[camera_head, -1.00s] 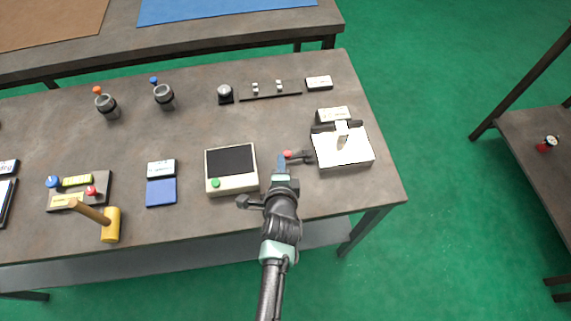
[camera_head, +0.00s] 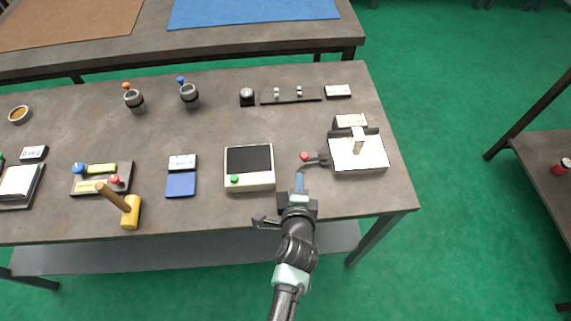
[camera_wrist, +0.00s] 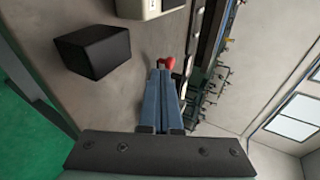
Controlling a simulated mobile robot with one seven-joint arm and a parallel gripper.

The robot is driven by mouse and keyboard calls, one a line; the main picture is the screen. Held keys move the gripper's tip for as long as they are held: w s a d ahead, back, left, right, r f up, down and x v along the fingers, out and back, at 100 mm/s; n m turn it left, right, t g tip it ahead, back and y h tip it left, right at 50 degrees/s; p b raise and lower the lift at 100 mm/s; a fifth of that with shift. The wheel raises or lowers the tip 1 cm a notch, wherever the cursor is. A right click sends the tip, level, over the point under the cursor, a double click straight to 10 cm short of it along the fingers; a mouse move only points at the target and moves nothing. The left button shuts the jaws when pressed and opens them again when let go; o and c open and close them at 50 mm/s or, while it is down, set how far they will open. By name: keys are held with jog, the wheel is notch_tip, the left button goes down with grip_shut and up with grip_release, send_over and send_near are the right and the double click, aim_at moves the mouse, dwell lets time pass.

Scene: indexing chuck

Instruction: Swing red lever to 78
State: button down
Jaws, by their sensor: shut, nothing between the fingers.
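A lever with a red ball knob (camera_head: 305,156) sticks out to the left from a pale boxy unit (camera_head: 358,157) at the right end of the bench. The lever arm is dark and lies nearly level in the picture. My gripper (camera_head: 299,177) is shut and empty, just in front of the knob on the side of the bench's front edge. In the wrist view the shut blue fingertips (camera_wrist: 160,72) point at the red knob (camera_wrist: 169,62), which shows just beyond them. I cannot tell whether they touch. No scale reading is legible.
A cream box with a dark screen and green button (camera_head: 249,168) stands left of my gripper. A second red knob (camera_head: 115,179) sits on a panel far left, beside a yellow-headed mallet (camera_head: 131,212). A dark block (camera_wrist: 92,50) shows left in the wrist view.

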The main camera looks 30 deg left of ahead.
jog(key=a+v, duration=0.2)
jog(key=v, duration=0.6)
jog(key=shift+s+d+r, duration=0.2)
jog(key=shift+s+r, duration=0.1)
jog(key=shift+s, duration=0.35)
jog(key=shift+r, duration=0.1)
jog(key=w+d+r+n+t, duration=0.2)
jog(key=w+r, duration=0.2)
jog(key=r, duration=0.7)
jog(key=w+d+r+n+t, duration=0.2)
jog(key=w+r+n+t, duration=0.15)
jog(key=r, duration=0.75)
jog(key=w+d+r+n+t, duration=0.2)
jog(key=w+r, duration=0.3)
jog(key=r, duration=0.6)
jog(key=s+d+r+n+t+h, duration=0.1)
jog(key=s+r, duration=0.3)
jog(key=r, duration=0.6)
jog(key=s+d+r+n+t+h, duration=0.2)
jog(key=s+d+r+t, duration=0.2)
jog(key=r, duration=0.7)
jog(key=s+d+r+n+t+h, duration=0.2)
jog(key=s+r, duration=0.3)
jog(key=r, duration=0.6)
jog(key=shift+d+r+n+t, duration=0.15)
jog(key=shift+d+n+t, duration=0.25)
jog(key=shift+t, duration=0.25)
